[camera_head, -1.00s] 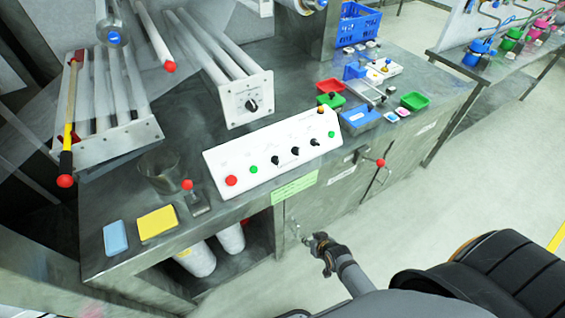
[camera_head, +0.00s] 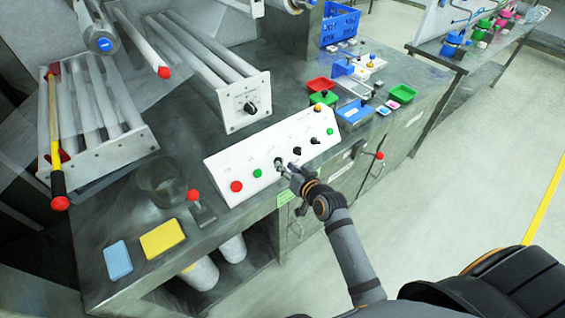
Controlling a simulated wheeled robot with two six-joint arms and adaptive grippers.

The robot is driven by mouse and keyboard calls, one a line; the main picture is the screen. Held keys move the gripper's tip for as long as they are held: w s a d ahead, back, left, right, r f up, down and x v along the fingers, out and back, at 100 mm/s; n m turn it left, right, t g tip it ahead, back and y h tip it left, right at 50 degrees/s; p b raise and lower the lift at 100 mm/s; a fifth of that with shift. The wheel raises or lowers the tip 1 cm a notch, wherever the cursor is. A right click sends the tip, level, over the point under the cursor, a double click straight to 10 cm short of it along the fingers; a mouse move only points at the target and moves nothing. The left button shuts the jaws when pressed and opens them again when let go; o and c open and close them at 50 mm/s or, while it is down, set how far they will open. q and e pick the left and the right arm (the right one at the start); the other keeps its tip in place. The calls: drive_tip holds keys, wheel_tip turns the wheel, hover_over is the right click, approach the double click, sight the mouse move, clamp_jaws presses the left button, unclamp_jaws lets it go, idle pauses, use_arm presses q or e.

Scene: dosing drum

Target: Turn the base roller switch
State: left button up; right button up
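The white sloped control panel (camera_head: 225,168) stands on the steel bench. It carries a red button (camera_head: 236,187), a green button (camera_head: 257,173) and a row of black rotary knobs. The labels are too small to read, so I cannot tell which knob is the base roller switch. My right gripper (camera_head: 282,167) is at the leftmost black knob (camera_head: 278,161), its fingertips touching or very close to it and partly hiding it. Whether the fingers are shut on it is too small to tell. The other black knobs (camera_head: 314,141) are to the right. My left gripper is not in view.
A roller block with a black dial (camera_head: 250,107) stands behind the panel. A red-tipped lever (camera_head: 193,195), a yellow sponge (camera_head: 162,239) and a blue one (camera_head: 117,260) lie to the left. Colored trays (camera_head: 402,93) are to the right. The floor in front is clear.

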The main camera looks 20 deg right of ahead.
drive_tip(key=x, duration=0.2)
drive_tip(key=shift+w+f, duration=0.1)
drive_tip(key=shift+w, duration=0.15)
drive_tip(key=shift+w+f, duration=0.1)
drive_tip(key=shift+w, duration=0.2)
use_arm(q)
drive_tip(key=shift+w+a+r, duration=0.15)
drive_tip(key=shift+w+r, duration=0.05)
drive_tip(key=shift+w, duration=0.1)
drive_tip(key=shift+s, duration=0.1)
use_arm(e)
clamp_jaws()
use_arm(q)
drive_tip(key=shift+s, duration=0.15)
use_arm(e)
drive_tip(key=shift+s, duration=0.1)
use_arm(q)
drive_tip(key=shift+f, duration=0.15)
